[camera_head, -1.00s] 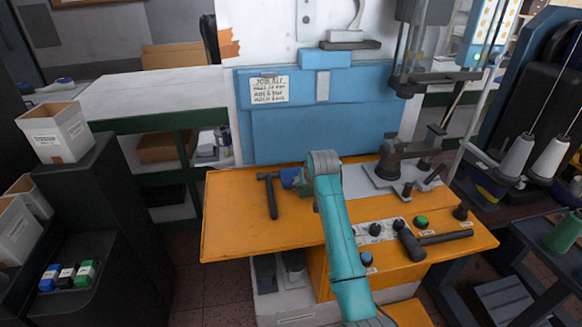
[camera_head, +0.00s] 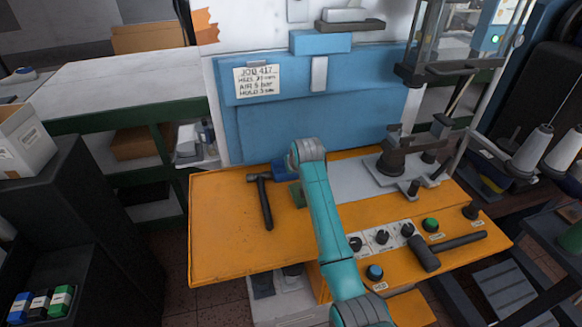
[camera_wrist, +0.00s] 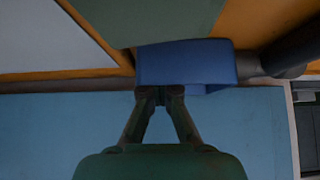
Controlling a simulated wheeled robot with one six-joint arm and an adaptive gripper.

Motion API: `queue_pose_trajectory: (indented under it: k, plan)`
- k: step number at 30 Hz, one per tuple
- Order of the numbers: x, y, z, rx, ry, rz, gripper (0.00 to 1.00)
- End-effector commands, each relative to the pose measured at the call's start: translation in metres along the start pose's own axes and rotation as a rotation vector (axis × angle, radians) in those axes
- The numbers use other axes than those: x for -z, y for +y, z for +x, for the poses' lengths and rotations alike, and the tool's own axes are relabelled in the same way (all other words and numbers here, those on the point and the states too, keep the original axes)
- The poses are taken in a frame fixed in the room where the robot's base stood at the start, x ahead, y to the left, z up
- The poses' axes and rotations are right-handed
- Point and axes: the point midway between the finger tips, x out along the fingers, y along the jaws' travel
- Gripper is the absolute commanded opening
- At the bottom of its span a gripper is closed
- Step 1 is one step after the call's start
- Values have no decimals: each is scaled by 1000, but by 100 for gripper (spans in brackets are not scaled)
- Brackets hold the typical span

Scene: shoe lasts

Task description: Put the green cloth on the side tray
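A green piece, which looks like the green cloth (camera_head: 297,194), lies on the orange bench, half hidden by my teal arm. In the wrist view the green cloth (camera_wrist: 150,18) fills the top middle. A blue piece (camera_head: 283,168) lies just behind it; the blue piece (camera_wrist: 187,60) is right at my fingertips in the wrist view. My gripper (camera_wrist: 162,92) has its fingertips close together at the blue edge. I cannot tell whether anything is between them. In the head view my gripper is hidden behind my arm. I cannot tell for sure which surface is the side tray.
A hammer (camera_head: 265,205) lies left of the cloths. A grey plate (camera_head: 355,178) with a dark clamp (camera_head: 397,160) is to the right. The bench's left part (camera_head: 220,220) is clear. A blue panel (camera_head: 300,120) stands behind.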

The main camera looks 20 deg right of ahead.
Motion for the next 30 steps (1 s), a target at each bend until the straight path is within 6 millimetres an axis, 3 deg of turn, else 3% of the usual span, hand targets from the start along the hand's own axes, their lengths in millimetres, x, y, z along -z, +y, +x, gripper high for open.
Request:
queue_pose_trajectory:
  k: [24,27,30]
  plan:
    - [-13,0,12,0,-11,0,0]
    - [-15,0,14,0,-15,0,25]
    - [-16,0,14,0,-17,0,29]
